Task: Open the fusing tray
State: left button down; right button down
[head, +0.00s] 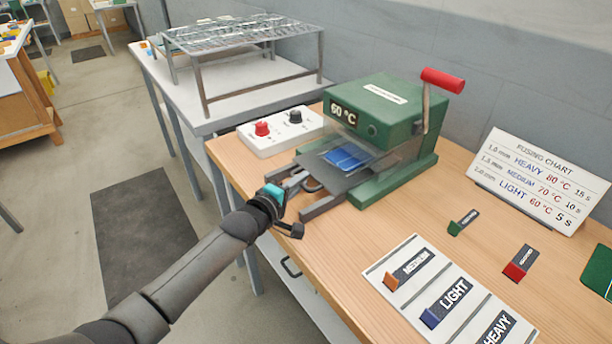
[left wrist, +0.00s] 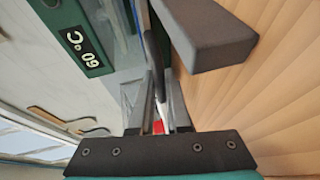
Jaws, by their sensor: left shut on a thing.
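The green fusing press (head: 385,112) stands on the wooden bench, its display reading 60 °C. Its dark grey fusing tray (head: 352,178) shows at the front, partly out of the body, with a blue piece (head: 347,156) on it behind a clear guard. My left gripper (head: 300,182) is at the tray's front, between the dark rails, shut on the tray handle (head: 313,186). My right gripper is not in view.
A white control box (head: 280,132) with a red and a black knob sits left of the press. The red-handled lever (head: 442,80) stands raised. A wire rack (head: 240,38) stands behind.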

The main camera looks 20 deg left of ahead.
pick_arm(q)
jog(key=s+a+p, duration=0.1)
jog(key=s, duration=0.1)
jog(key=s+a+p, duration=0.1)
jog(key=s+a, duration=0.1)
jog(key=s+a+p, duration=0.1)
jog(key=s+a, duration=0.1)
jog(key=s, duration=0.1)
jog(key=shift+a, duration=0.25)
jog(key=shift+s+a+p, duration=0.3)
jog(key=shift+s+p, duration=0.05)
jog(key=shift+s, duration=0.05)
jog(key=c, duration=1.2)
grip_release()
jog(key=shift+o, duration=0.2)
jog(key=p+v, duration=0.3)
jog(key=v, duration=1.2)
